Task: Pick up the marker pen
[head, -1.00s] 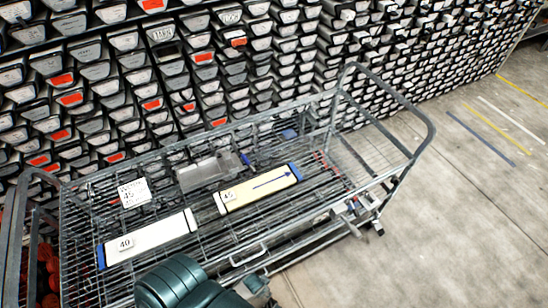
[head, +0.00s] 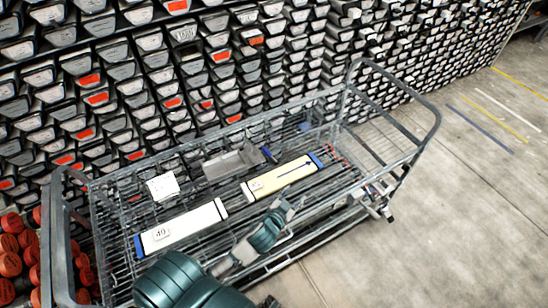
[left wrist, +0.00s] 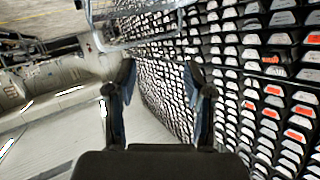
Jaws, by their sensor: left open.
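A small dark blue object (head: 268,154), which may be the marker pen, lies at the right end of a grey tray (head: 230,163) on the wire cart; it is too small to be sure. My left gripper (head: 288,205) is over the front side of the cart, nearer to me than this object and apart from it. The left wrist view shows the left gripper (left wrist: 160,76) open, with nothing between its fingers. No pen shows clearly in that view. My right gripper is not in view.
The wire cart (head: 388,140) has raised rails at both ends. Two long core boxes, one white (head: 182,229) and one tan (head: 280,178), lie on it beside a white card (head: 163,187). Stacked core trays (head: 150,75) stand behind. Floor at right is clear.

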